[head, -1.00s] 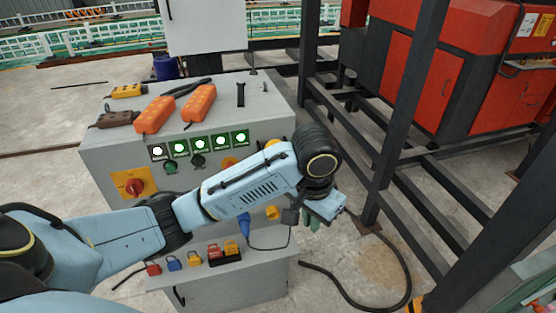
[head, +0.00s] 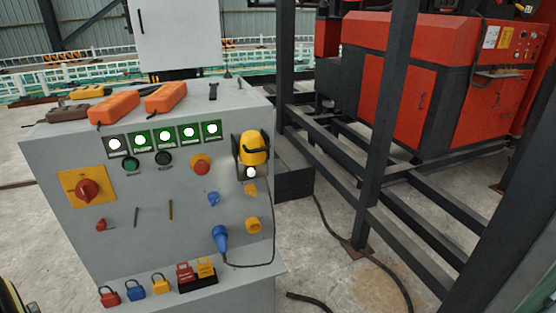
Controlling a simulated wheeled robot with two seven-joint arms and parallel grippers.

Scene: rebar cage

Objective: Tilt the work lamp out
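The work lamp (head: 254,148) is yellow with a black bracket. It is mounted at the upper right of the grey control cabinet's front (head: 130,235). A bright white spot shows at its lower end, over a dark backing. The frame does not show clearly how far it leans from the panel. Nothing of mine touches it. Neither of my grippers is in view; only a dark curved piece of my arm shows at the bottom left corner.
The cabinet front carries a red rotary switch (head: 88,190), a red button (head: 200,164) and a blue plug (head: 221,238) with a cable. Several padlocks sit on the lower ledge. Dark steel posts (head: 385,120) stand to the right, before a red machine (head: 400,80).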

